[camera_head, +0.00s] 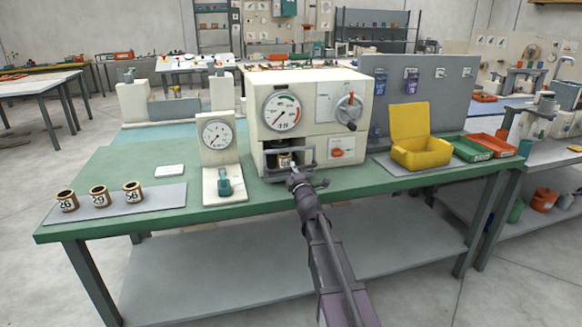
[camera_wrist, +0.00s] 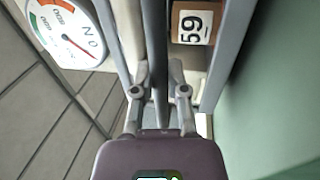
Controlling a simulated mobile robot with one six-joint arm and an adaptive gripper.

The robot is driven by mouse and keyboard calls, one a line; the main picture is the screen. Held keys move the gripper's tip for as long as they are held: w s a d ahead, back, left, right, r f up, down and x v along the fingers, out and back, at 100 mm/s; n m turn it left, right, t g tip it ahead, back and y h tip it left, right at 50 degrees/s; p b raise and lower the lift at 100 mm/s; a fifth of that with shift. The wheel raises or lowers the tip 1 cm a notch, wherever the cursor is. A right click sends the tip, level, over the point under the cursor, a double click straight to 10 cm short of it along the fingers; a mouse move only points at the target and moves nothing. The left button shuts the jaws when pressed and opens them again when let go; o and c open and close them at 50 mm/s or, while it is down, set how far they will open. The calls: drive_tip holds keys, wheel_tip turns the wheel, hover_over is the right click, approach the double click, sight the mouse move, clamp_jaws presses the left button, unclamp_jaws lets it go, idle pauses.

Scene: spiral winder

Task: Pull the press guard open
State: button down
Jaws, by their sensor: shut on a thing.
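The press (camera_head: 263,108) is a cream machine on the green bench. Its guard (camera_head: 309,155) is a grey bar frame at the low front opening. My gripper (camera_head: 293,178) is at the front of this frame. In the wrist view, my gripper's two fingers (camera_wrist: 157,78) lie either side of a grey guard bar (camera_wrist: 157,45) and are shut on it. A brown ring (camera_head: 286,160) with a white label sits behind the guard inside the press; the wrist view shows its label (camera_wrist: 192,27), reading 59 or so. The fingertips are too small to make out in the head view.
A dial stand (camera_head: 218,160) is left of the press. A yellow open box (camera_head: 420,153) and green and red trays (camera_head: 488,146) are at the right. The bench front right of my arm is clear.

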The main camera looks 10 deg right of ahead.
drive_tip(key=s, duration=0.8)
drive_tip(key=shift+s+d, duration=0.15)
drive_tip(key=shift+s, duration=0.05)
drive_tip(key=c, duration=0.6)
unclamp_jaws()
drive_tip(key=shift+c, duration=0.2)
